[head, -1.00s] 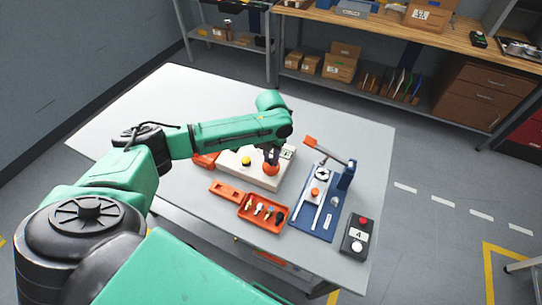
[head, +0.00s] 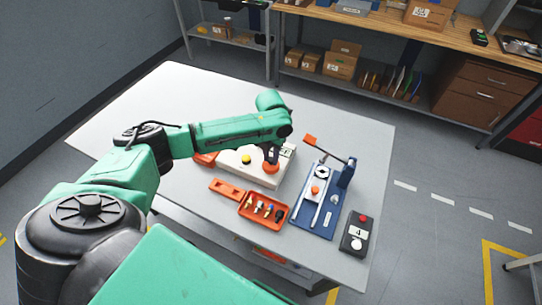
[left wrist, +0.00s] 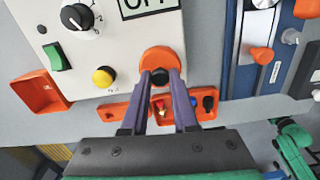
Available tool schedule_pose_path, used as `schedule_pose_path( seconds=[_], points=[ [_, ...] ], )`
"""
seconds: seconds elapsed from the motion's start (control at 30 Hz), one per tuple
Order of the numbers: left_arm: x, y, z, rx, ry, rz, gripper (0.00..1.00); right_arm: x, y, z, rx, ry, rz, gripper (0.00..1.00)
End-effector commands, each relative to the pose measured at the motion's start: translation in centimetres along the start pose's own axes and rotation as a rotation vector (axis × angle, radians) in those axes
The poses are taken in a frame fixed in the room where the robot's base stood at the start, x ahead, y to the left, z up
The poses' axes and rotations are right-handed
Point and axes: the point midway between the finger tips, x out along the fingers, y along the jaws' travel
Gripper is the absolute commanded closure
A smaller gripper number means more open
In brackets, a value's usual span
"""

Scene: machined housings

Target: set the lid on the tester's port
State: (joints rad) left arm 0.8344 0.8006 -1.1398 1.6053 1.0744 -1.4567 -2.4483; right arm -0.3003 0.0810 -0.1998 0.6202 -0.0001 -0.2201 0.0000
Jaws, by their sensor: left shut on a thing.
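The tester is a white box (head: 240,172) in the middle of the table. The left wrist view shows its black dial (left wrist: 77,17), green switch (left wrist: 57,56) and yellow button (left wrist: 103,77). The lid is a round orange piece (left wrist: 160,58) with a dark knob, and it also shows in the head view (head: 271,168). My left gripper (left wrist: 160,78) is shut on the lid's knob at the tester's front right part. The port is hidden under the lid; I cannot tell whether the lid is seated or just above it. My right gripper is not in view.
An orange tray (head: 246,210) holding several small parts lies in front of the tester. A blue fixture (head: 329,222) with a raised orange-handled lever stands to the right, beside a dark button box (head: 357,234). An orange bin (left wrist: 38,92) adjoins the tester's left. The table's back left is clear.

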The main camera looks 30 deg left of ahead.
Motion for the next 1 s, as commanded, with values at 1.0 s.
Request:
schedule_pose_path(
  seconds=[1.0],
  points=[
    [0.78,-0.06,-0.01,0.000,0.000,-0.001,1.00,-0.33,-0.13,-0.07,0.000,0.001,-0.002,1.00]
  ],
)
